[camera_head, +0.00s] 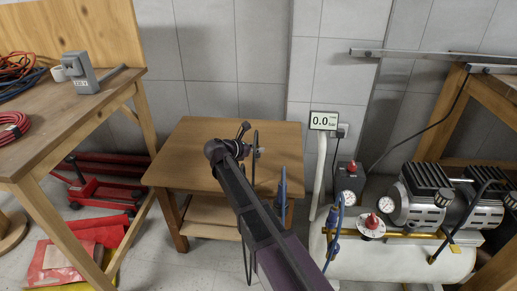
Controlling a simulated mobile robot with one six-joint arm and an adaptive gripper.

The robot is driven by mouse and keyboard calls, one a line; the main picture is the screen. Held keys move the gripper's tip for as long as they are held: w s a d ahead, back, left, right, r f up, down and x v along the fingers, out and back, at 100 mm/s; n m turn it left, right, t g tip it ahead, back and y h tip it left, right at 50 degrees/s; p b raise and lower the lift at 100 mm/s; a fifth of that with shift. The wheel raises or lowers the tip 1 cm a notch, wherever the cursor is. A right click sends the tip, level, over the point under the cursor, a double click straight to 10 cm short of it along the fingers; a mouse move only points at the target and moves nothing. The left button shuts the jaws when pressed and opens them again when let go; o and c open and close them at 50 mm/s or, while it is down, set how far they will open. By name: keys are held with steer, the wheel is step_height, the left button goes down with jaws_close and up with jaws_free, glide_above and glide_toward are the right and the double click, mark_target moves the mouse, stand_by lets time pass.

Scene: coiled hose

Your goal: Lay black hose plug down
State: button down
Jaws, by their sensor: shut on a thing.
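My gripper (246,150) is above the small wooden table (190,135), partly hidden behind my own dark arm. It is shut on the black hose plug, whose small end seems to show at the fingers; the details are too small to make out. The thin black hose (255,140) arcs up beside the gripper and drops behind my arm. A loop of black hose also shows below the table's front edge. I cannot tell whether the plug touches the tabletop.
The left and front of the tabletop are bare. An air compressor (415,210) stands at the right.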

steer(key=shift+f+b, duration=0.4)
steer(key=shift+f, duration=0.05)
steer(key=shift+c, duration=2)
jaws_free()
steer(key=shift+r, duration=0.1)
